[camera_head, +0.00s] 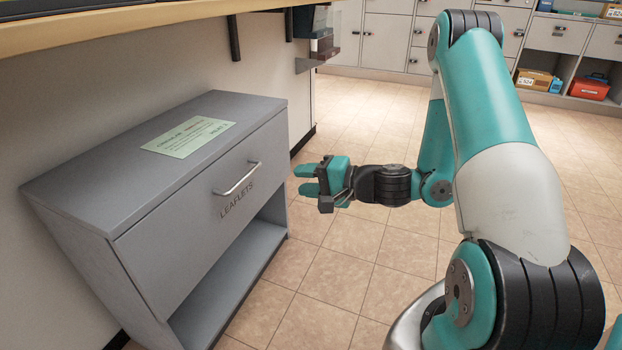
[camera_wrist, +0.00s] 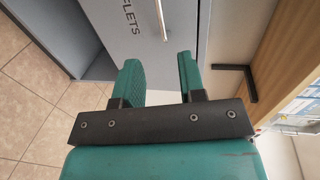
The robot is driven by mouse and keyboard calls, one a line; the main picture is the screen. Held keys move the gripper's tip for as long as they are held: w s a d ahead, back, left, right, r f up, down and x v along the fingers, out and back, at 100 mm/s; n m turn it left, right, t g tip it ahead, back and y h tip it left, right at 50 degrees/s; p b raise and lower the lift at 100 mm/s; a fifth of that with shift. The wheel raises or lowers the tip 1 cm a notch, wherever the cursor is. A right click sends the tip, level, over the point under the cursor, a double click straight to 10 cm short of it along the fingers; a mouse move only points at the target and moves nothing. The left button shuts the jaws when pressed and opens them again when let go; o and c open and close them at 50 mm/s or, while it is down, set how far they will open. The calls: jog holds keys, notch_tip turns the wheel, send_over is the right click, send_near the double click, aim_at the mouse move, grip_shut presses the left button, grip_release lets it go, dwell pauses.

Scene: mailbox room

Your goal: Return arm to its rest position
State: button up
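My gripper (camera_head: 303,179) is held in the air to the right of the grey leaflets cabinet, apart from it, with its fingers pointing left toward the cabinet. In the wrist view my gripper (camera_wrist: 160,72) shows two teal fingers with a clear gap and nothing between them. The cabinet (camera_head: 150,255) has a drawer front marked LEAFLETS with a metal bar handle (camera_head: 237,179). The drawer looks shut. The handle (camera_wrist: 161,18) also shows in the wrist view, beyond the fingertips.
A green paper notice (camera_head: 188,137) lies on the cabinet top. A wooden counter (camera_head: 120,22) runs above it on wall brackets. Grey lockers (camera_head: 388,42) stand at the back, with a red box (camera_head: 589,88) at the right. The tiled floor (camera_head: 345,270) around my arm is clear.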

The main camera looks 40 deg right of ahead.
jog(key=shift+s+d+r, duration=0.15)
jog(key=shift+s+d, duration=0.1)
jog(key=shift+s, duration=0.2)
jog(key=s+a+r+n+g+y+p, duration=0.1)
jog(key=s+a+r+n+g, duration=0.4)
jog(key=a+n, duration=0.3)
jog(key=s+a+r+n+g+y+p, duration=0.1)
jog(key=s+a+r+n+g+y, duration=0.1)
jog(key=s+a+r+n+g, duration=0.5)
jog(key=s+a+r+n+g+h+p, duration=0.1)
jog(key=s+a+r+n+h+p, duration=0.25)
jog(key=s+r+h, duration=0.5)
notch_tip(320, 180, up, 34)
jog(key=s+y+p, duration=0.1)
jog(key=p, duration=3.6)
jog(key=shift+s+d+r, duration=0.15)
jog(key=shift+d+r, duration=0.05)
jog(key=shift+d, duration=0.15)
jog(key=shift+y, duration=0.25)
